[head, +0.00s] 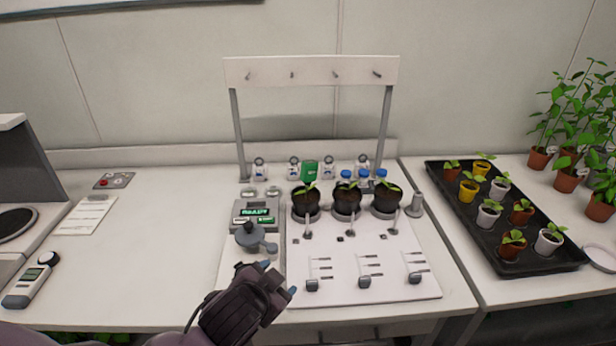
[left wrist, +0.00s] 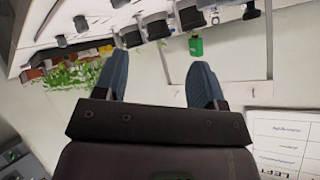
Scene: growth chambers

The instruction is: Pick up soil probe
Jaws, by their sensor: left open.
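I cannot tell for sure which item is the soil probe. A grey round-headed piece with a short arm (head: 250,237) sits in front of a grey unit with a green-lit display (head: 255,213). Thin light sticks (head: 393,222) stand on the white board before three dark pots. My left gripper (head: 279,278) is at the front left edge of the board, in front of the grey piece and apart from it. In the left wrist view its blue fingers (left wrist: 160,78) are spread with nothing between them. My right gripper is not in view.
The white board (head: 345,270) has several small sliders along its front. A white frame with pegs (head: 312,71) stands behind it. A handheld meter (head: 31,281) lies at left. A black tray of seedlings (head: 480,238) is at right. The table left of the board is mostly clear.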

